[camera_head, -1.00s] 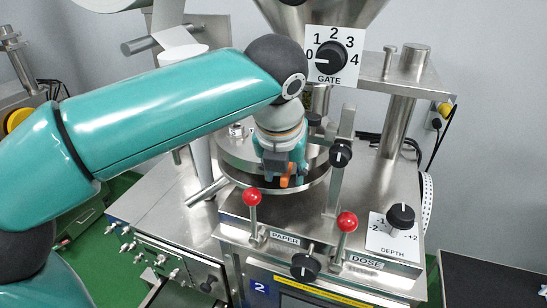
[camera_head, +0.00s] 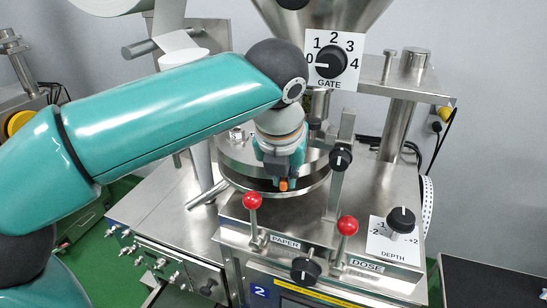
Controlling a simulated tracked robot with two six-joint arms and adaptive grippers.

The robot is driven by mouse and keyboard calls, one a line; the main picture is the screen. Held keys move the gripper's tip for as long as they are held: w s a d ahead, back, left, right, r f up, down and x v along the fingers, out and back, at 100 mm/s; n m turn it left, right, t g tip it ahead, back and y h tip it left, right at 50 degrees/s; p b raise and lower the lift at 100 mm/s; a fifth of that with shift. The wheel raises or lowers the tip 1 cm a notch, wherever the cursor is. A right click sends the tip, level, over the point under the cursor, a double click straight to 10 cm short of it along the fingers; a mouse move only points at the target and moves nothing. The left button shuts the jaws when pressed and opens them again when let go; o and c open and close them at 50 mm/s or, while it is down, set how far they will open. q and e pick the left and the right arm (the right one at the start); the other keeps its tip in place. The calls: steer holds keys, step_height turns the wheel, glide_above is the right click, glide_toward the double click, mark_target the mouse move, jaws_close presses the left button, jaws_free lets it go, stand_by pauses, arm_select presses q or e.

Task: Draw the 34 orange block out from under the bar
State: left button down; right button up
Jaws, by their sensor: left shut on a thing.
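My left gripper (camera_head: 284,180) reaches down from above, over the front part of the round metal plate (camera_head: 238,176). It is shut on a small orange block (camera_head: 283,185), of which only a small end shows between the fingers. No number is readable on the block. The fingers and the arm hide most of the block and the plate's middle. I cannot make out which part is the bar over the block. My right gripper is not in view.
A red-knobbed PAPER lever (camera_head: 252,200) and a DOSE lever (camera_head: 347,225) stand in front of the plate. A metal upright with a black knob (camera_head: 340,159) is close on the right. The GATE dial (camera_head: 331,59) and hopper (camera_head: 318,20) are above.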

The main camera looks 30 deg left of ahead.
arm_select(q)
steer(key=shift+s, duration=0.1)
steer(key=shift+s+d, duration=0.4)
steer(key=shift+s, duration=0.4)
steer(key=shift+s+d+b, duration=0.1)
steer(key=shift+s+d, duration=0.2)
steer(key=shift+s, duration=0.5)
steer(key=shift+s+d+b, duration=0.15)
steer(key=shift+s+d, duration=0.2)
steer(key=shift+s, duration=0.45)
steer(key=shift+s+d+b, duration=0.1)
steer(key=shift+s+d, duration=0.2)
steer(key=shift+s, duration=0.5)
steer(key=s+d+r+p, duration=0.1)
steer(key=s+r+p, duration=0.2)
steer(key=s, duration=0.2)
steer(key=shift+s+d, duration=0.2)
steer(key=shift+s, duration=0.2)
